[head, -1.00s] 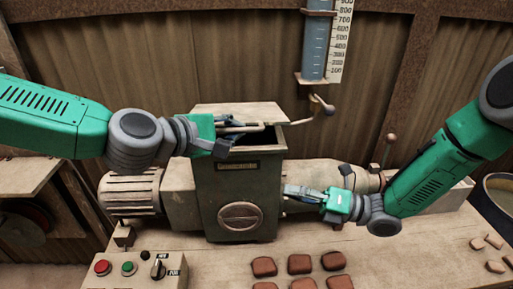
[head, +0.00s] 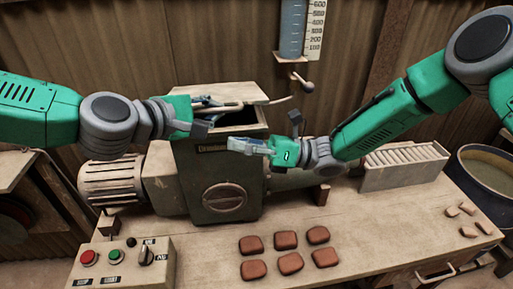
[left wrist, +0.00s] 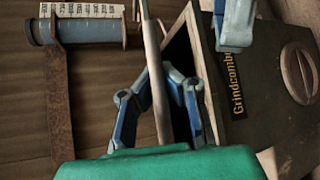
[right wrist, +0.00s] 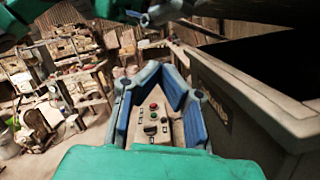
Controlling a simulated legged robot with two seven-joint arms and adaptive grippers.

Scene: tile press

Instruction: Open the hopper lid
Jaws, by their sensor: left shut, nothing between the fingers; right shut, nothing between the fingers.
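The hopper (head: 218,170) is a dark green box in the middle of the bench. Its pale lid (head: 225,92) stands tilted up at the back, and the dark opening shows below it. My left gripper (head: 208,103) is shut and empty at the lid's left part, over the opening. In the left wrist view its fingers (left wrist: 165,90) are beside the lid's thin edge (left wrist: 153,60); contact is unclear. My right gripper (head: 238,145) is shut and empty by the hopper's upper front. The right wrist view shows the hopper rim (right wrist: 255,95) right of its fingers (right wrist: 160,80).
A control box (head: 125,262) stands at front left. Several reddish tiles (head: 290,264) lie on the bench. A slotted pale rack (head: 405,165) and a bucket (head: 490,170) are at right. A gauge (head: 292,30) and a small lever (head: 308,86) are on the wall behind.

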